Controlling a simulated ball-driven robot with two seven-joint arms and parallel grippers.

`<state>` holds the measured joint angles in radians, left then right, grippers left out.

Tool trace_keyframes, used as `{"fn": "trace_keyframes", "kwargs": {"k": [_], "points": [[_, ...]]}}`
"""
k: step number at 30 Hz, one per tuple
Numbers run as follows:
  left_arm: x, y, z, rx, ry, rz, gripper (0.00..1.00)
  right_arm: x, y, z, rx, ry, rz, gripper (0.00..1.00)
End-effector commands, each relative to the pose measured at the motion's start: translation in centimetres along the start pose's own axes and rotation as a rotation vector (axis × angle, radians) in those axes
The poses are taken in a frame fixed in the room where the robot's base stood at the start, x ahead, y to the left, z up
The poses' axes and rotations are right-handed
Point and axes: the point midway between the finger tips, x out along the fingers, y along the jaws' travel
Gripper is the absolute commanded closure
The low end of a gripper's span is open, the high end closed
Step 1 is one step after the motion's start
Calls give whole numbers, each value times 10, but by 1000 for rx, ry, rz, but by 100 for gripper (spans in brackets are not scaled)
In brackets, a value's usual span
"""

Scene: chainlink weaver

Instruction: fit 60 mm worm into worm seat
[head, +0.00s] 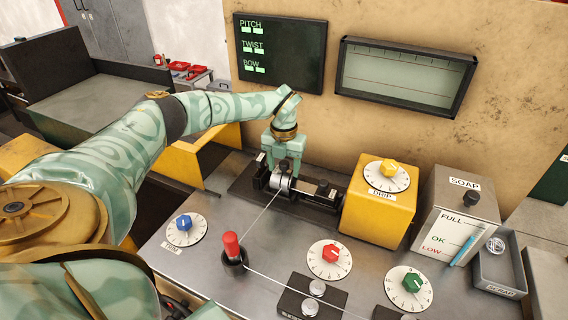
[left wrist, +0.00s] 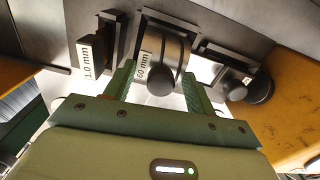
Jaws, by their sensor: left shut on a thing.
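My left gripper (head: 285,168) reaches down over the worm seat (head: 240,191), a dark base with black blocks and a small rod at its right. It is shut on the 60 mm worm (head: 279,182), a silvery cylinder between the blocks. In the left wrist view the worm (left wrist: 167,50) carries a "60 mm" label and a dark round knob, with the green fingers (left wrist: 157,92) on either side of it. The worm is in or just above the seat; I cannot tell whether it touches the bottom. My right gripper is not in view.
A yellow DRIP box (head: 378,215) stands close right of the seat. A thin wire runs from the worm to a red-topped post (head: 232,248). Dials, a SOAP box (head: 455,212) and a SCRAP tray (head: 497,268) lie nearer and right. A "1.0 mm" label (left wrist: 86,62) shows beside the worm.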

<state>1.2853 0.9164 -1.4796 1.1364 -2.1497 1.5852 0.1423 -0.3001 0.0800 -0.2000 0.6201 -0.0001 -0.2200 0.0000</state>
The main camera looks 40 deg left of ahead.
Motion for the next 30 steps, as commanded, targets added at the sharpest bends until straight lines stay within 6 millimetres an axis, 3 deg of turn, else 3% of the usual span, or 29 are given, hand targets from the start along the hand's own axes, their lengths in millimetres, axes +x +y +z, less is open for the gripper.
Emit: {"fn": "trace_keyframes", "kwargs": {"k": [30], "points": [[7,-1,1,4,-2,-1,84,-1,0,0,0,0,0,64]]}}
